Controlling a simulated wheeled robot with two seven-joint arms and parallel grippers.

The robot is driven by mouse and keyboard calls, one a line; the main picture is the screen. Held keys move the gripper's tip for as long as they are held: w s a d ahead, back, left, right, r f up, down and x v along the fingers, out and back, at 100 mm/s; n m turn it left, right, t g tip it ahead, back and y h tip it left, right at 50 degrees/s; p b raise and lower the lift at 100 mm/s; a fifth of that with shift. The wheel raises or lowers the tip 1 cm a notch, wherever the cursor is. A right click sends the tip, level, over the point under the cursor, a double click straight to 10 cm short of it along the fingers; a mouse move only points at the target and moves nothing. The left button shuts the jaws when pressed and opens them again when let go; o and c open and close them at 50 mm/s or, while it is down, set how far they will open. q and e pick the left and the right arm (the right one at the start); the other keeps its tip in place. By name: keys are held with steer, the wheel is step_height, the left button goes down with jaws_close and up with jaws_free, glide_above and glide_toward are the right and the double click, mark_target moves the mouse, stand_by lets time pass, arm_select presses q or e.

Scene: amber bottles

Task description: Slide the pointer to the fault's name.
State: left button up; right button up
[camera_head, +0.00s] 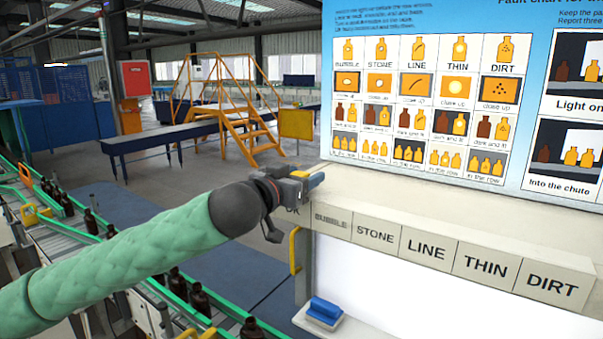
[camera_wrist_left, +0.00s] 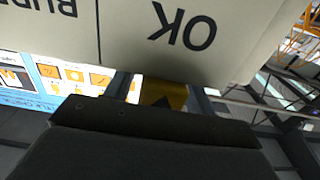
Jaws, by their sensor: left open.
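The name strip (camera_head: 430,247) runs along the front of a pale ledge, with BUBBLE, STONE, LINE, THIN and DIRT readable. Its OK end is mostly behind my left gripper (camera_head: 306,182). In the left wrist view the strip (camera_wrist_left: 130,35) shows upside down, with OK and part of BUBBLE. My left gripper is open at the OK end. A yellow piece (camera_wrist_left: 163,92) with a dark triangle, which looks like the pointer, shows between its fingers (camera_wrist_left: 160,95); I cannot tell whether they touch it.
A fault chart (camera_head: 430,100) stands behind the ledge (camera_head: 450,205). A blue block (camera_head: 324,310) lies on a small white shelf below the strip. A yellow handle (camera_head: 294,250) is at the strip's left end. Dark bottles (camera_head: 200,298) stand on a conveyor at lower left.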

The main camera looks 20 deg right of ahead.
mark_target(383, 210)
arm_select(q)
steer(key=shift+d, duration=0.1)
